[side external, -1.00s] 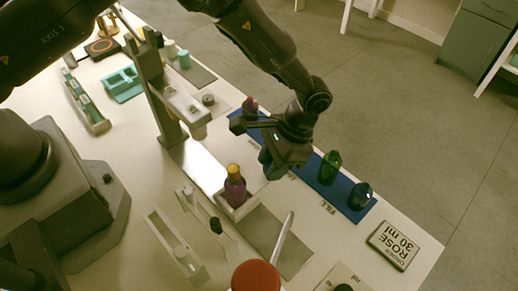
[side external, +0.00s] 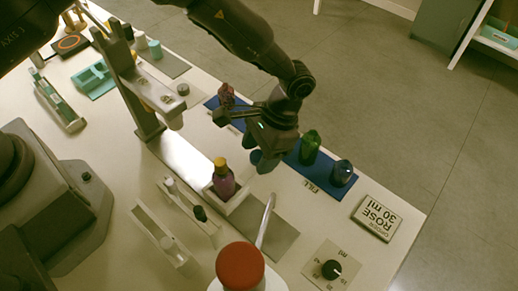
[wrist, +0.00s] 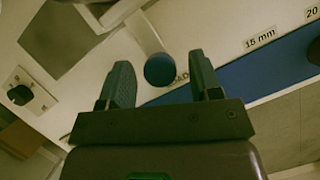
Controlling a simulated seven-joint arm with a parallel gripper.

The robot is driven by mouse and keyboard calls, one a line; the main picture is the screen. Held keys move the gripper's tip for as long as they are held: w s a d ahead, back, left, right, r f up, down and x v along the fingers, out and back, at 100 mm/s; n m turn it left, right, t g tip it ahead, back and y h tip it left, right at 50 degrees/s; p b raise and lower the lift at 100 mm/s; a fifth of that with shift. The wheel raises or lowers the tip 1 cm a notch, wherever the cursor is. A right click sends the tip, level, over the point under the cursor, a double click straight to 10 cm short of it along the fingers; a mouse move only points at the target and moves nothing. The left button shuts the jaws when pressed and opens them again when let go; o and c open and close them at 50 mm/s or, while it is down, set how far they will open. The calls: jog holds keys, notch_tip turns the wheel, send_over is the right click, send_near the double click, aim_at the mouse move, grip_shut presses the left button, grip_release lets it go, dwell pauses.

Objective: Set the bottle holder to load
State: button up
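The bottle holder (side external: 236,203) is a pale open tray on the bench in the side view. In the wrist view a round dark blue knob (wrist: 160,70) sits at the end of a pale rod (wrist: 145,35), which appears to be the holder's handle. My gripper (side external: 263,160) is above the bench beside the holder, toward the blue strip. In the wrist view its two teal fingers (wrist: 163,83) are apart, with the knob between them. I cannot tell whether they touch it. A label beside the knob is partly hidden.
A red-capped container (side external: 240,265) stands in front.

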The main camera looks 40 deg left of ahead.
jog(key=v, duration=1.3)
jog(key=s+a+r+n+t+h, duration=0.1)
jog(key=s+a+r+t, duration=0.3)
jog(key=s+a+r, duration=0.6)
jog(key=s+a+r+n+t, duration=0.3)
jog(key=s+a+r+t, duration=0.2)
jog(key=s+a+r, duration=0.4)
jog(key=s+a, duration=0.2)
jog(key=a, duration=0.3)
jog(key=shift+r+t+h, duration=0.3)
jog(key=shift+r+h, duration=0.05)
jog(key=shift+h, duration=0.05)
